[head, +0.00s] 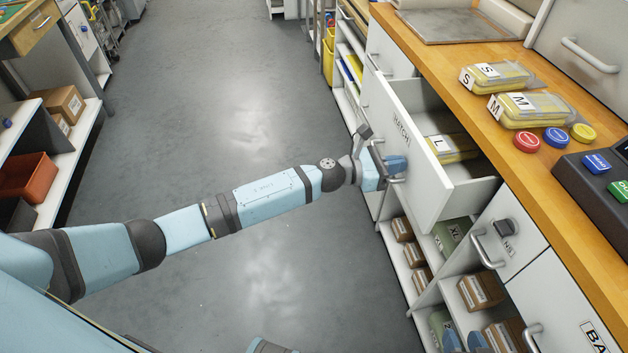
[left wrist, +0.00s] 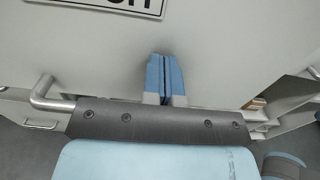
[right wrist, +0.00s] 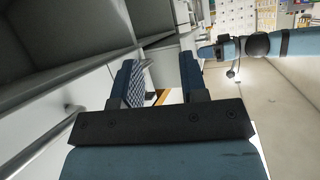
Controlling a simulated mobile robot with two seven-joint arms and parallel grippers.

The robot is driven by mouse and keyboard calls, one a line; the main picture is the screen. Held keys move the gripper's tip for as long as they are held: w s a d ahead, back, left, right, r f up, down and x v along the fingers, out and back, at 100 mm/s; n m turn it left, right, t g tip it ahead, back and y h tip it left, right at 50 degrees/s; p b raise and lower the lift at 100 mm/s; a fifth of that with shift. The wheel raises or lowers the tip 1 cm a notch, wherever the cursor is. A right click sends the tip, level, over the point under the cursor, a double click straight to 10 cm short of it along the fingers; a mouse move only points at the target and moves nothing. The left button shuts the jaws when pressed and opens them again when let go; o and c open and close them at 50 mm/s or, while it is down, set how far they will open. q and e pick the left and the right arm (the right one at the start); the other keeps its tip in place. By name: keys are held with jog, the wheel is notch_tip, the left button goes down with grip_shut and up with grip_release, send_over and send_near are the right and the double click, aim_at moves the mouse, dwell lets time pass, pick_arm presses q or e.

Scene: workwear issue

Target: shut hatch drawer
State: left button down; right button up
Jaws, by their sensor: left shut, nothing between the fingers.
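The hatch drawer (head: 425,175) stands pulled out from the right-hand counter, its front labelled HATCH. A yellow packet marked L (head: 455,148) lies inside it. My left gripper (head: 398,164) is at the drawer front near its handle, fingers shut together and empty. In the left wrist view the shut fingers (left wrist: 163,75) point at the white drawer front (left wrist: 220,45), under the label; I cannot tell whether they touch it. The metal handle (left wrist: 42,95) shows at the left, partly hidden by the gripper. My right gripper (right wrist: 158,80) is open and empty.
The wooden counter (head: 470,75) above carries packets marked S (head: 497,73) and M (head: 530,106), coloured buttons and a dark console (head: 590,185). Open shelves with boxes (head: 480,290) lie below the drawer. The grey floor (head: 235,110) to the left is clear.

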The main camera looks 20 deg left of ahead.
aim_at(444, 155)
pick_arm(q)
jog(key=b+x, duration=0.2)
jog(key=x, duration=0.5)
jog(key=shift+f, duration=0.15)
jog(key=b+x, duration=0.1)
jog(key=x, duration=0.3)
jog(key=shift+a, duration=0.1)
jog(key=shift+w+d+b, duration=0.35)
jog(key=shift+d+b, duration=0.1)
jog(key=shift+d, duration=0.1)
jog(key=shift+r, duration=0.4)
pick_arm(e)
jog(key=w+a+r+t+y, duration=0.1)
jog(key=w+a+r+t, duration=0.1)
jog(key=r, duration=0.3)
jog(key=shift+a+t+y, duration=0.4)
jog(key=shift+a+t, duration=0.1)
pick_arm(q)
jog(key=shift+w+r, duration=0.1)
pick_arm(e)
jog(key=shift+s+f, duration=0.1)
